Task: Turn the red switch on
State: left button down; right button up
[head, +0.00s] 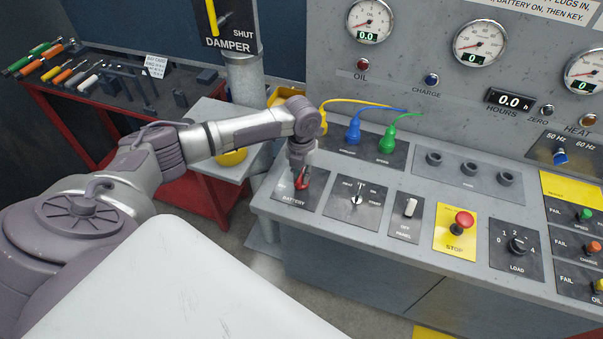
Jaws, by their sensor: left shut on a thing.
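The red switch (302,181) is on the dark plate marked BATTERY (289,202), at the left end of the console's sloping front. My left gripper (300,170) comes down over it from above and is shut on it. The fingers hide part of the switch, and I cannot tell its exact position. My right gripper is not in the head view.
To the right on the console are a key switch (356,199), a white panel switch (410,207), a red stop button (463,221) and a load knob (518,244). Coloured plugs (353,132) stand behind. A red tool cart (60,120) is at the left.

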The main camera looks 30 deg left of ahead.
aim_at(302, 174)
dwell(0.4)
pick_arm(q)
jog(key=c, duration=1.2)
grip_release()
jog(key=shift+o, duration=0.2)
notch_tip(302, 174, up, 12)
